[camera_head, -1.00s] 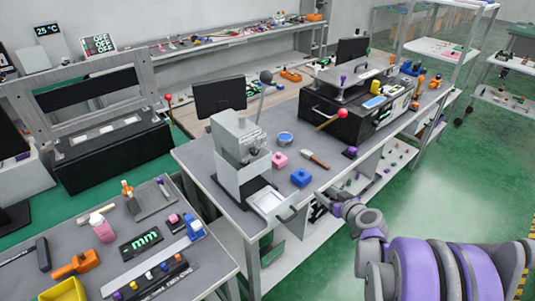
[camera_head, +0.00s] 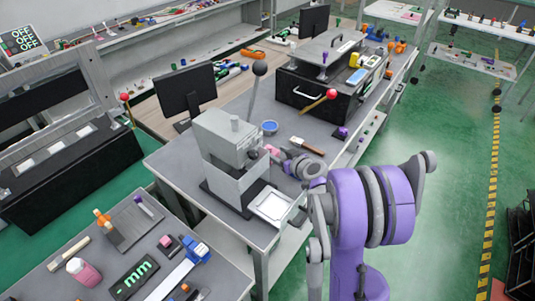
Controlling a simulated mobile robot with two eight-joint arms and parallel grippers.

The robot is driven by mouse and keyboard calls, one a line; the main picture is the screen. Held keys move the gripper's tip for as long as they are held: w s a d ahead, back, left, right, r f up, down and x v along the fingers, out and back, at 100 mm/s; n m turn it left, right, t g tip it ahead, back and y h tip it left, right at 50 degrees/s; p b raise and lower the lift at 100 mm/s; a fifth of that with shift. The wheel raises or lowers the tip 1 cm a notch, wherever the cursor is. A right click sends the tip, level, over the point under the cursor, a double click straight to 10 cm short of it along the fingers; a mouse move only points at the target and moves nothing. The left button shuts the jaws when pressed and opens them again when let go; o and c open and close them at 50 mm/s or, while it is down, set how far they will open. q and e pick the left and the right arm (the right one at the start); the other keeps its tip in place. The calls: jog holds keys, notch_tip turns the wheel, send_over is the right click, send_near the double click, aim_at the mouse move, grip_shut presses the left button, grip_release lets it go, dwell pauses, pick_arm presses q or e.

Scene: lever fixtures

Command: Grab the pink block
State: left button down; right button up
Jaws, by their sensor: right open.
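The pink block (camera_head: 271,149) sits on the grey workbench (camera_head: 281,103), just right of the grey lever press (camera_head: 226,140). It is small in the picture and partly hidden by my right gripper. My right gripper (camera_head: 279,154) is open, with its fingertips close beside the block. Whether they touch it or reach around it cannot be told. My left gripper is not in view.
A blue bowl (camera_head: 270,128) stands behind the pink block. A wooden-handled brush (camera_head: 308,146) lies to the right. A white tray (camera_head: 272,205) is in front of the press.

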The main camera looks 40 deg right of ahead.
aim_at(270, 147)
jog(key=x, duration=0.7)
jog(key=shift+d+r+p, duration=0.15)
jog(key=shift+p, duration=0.2)
jog(key=shift+s, duration=0.1)
grip_shut()
